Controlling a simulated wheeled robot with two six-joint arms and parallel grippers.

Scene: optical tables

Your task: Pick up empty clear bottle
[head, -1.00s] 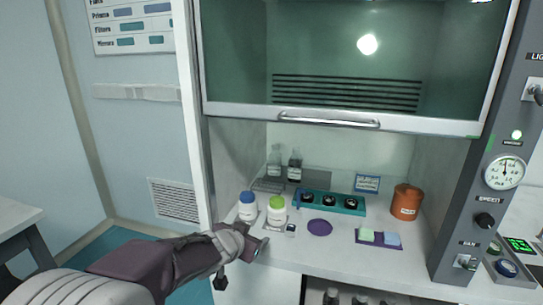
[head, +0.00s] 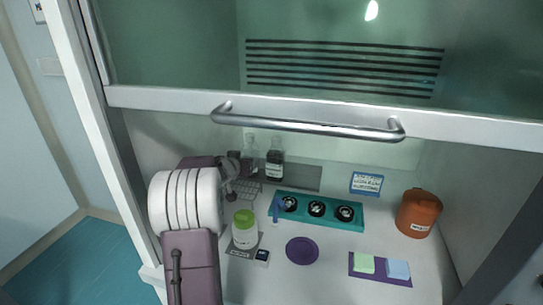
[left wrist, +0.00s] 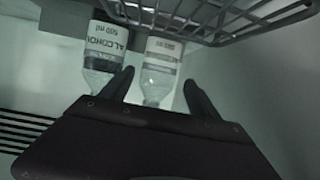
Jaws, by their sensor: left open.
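The clear bottle (head: 250,143) stands at the back left of the hood, mostly hidden by my arm in the head view. In the left wrist view the clear bottle (left wrist: 160,75) has a pale label and appears upside down, below the wire rack in the picture. My left gripper (left wrist: 162,92) is open, its two fingers spread either side of the bottle's narrow end, and not closed on it. The left gripper (head: 238,172) reaches into the hood from the left. My right gripper is not in view.
A dark alcohol bottle (head: 274,165) stands right beside the clear one. A wire rack (head: 248,189) lies in front. A green-capped jar (head: 244,232), teal holder (head: 325,222), purple disc (head: 302,251) and orange container (head: 418,213) stand on the worktop. The raised sash (head: 300,122) hangs above.

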